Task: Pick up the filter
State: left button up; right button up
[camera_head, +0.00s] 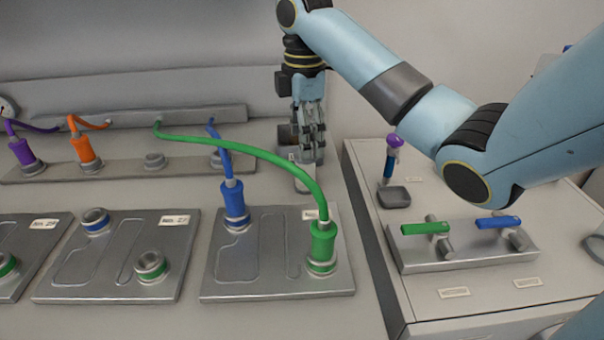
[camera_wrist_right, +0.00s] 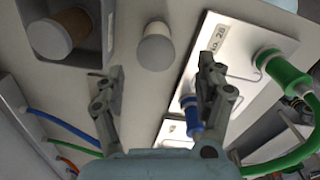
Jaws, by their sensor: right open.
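The right gripper is open and empty, pointing down. My left gripper is not in view.
A metal plate (camera_head: 270,285) with a blue plug (camera_head: 235,203) and a green plug (camera_head: 322,242) is close in front; the green cable (camera_head: 250,150) arches near the gripper.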

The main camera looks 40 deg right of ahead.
aim_at(305, 168)
notch_tip(305, 168, down, 2)
jog(key=shift+f+b, duration=0.15)
jog(key=shift+b, duration=0.45)
jog(key=shift+w+f+b, duration=0.1)
jog(key=shift+f+b, duration=0.25)
jog(key=shift+f, duration=0.05)
jog(key=shift+d+f+b, duration=0.2)
jog(key=shift+f+b, duration=0.15)
jog(key=shift+f, duration=0.85)
notch_tip(305, 168, down, 2)
jog(key=shift+d+f, duration=0.15)
jog(key=shift+f, duration=0.2)
jog(key=shift+c, duration=0.6)
jog(key=c, duration=0.5)
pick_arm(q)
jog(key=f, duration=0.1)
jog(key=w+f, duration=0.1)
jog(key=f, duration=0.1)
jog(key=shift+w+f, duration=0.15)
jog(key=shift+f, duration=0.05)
pick_arm(e)
jog(key=c, duration=0.7)
